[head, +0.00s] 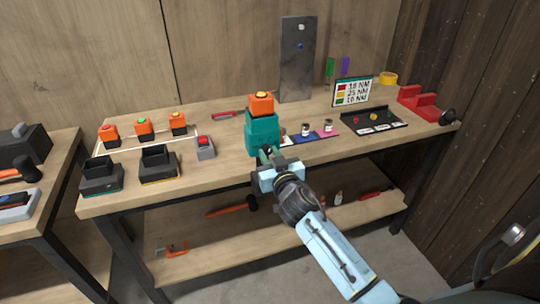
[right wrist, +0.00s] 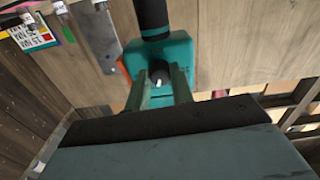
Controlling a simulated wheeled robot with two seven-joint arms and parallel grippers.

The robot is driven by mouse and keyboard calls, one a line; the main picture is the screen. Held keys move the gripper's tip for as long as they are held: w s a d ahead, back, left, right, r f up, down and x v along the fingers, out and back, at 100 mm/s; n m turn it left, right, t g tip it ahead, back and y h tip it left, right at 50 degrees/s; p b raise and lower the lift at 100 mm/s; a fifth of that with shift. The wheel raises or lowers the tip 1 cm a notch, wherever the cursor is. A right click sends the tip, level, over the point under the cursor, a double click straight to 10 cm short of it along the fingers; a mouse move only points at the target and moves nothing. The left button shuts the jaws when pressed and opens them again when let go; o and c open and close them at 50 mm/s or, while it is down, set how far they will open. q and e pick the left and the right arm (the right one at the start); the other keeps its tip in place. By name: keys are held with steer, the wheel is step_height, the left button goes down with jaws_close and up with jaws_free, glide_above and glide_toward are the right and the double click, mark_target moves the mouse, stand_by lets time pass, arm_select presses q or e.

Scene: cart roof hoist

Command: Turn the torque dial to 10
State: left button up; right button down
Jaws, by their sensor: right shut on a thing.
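A teal power tool (head: 263,134) with an orange battery (head: 261,104) on top stands upright near the front edge of the bench. In the right wrist view its teal body (right wrist: 183,50) fills the upper middle. The torque dial (right wrist: 160,76) is a small dark knob with a white mark on its front face. My right gripper (head: 267,158) reaches the tool from the front. In the right wrist view my right gripper (right wrist: 161,86) has its two fingers on either side of the dial, shut on it. The number the dial points to is too small to read. My left gripper is out of view.
A sign (head: 353,92) lists 18 NM in red, 25 NM in yellow and 10 NM in green. A black tray (head: 374,122) is at the right. Orange batteries (head: 143,127) and black chargers (head: 158,163) stand at the left. A grey metal plate (head: 297,60) stands behind.

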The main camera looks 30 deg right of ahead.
steer(key=n, duration=0.4)
steer(key=shift+n+p, duration=0.3)
steer(key=shift+p, duration=0.1)
steer(key=n, duration=0.5)
steer(key=shift+n+p, duration=0.3)
steer(key=shift+p, duration=0.05)
steer(key=n, duration=0.4)
steer(key=shift+d+p, duration=0.1)
steer(key=shift+p, duration=0.2)
steer(key=shift+n+p, duration=0.3)
steer(key=shift+n, duration=2.2)
steer(key=c, duration=1.2)
jaws_free()
steer(key=b+v, duration=0.1)
steer(key=v, duration=1.2)
steer(key=shift+s, duration=0.25)
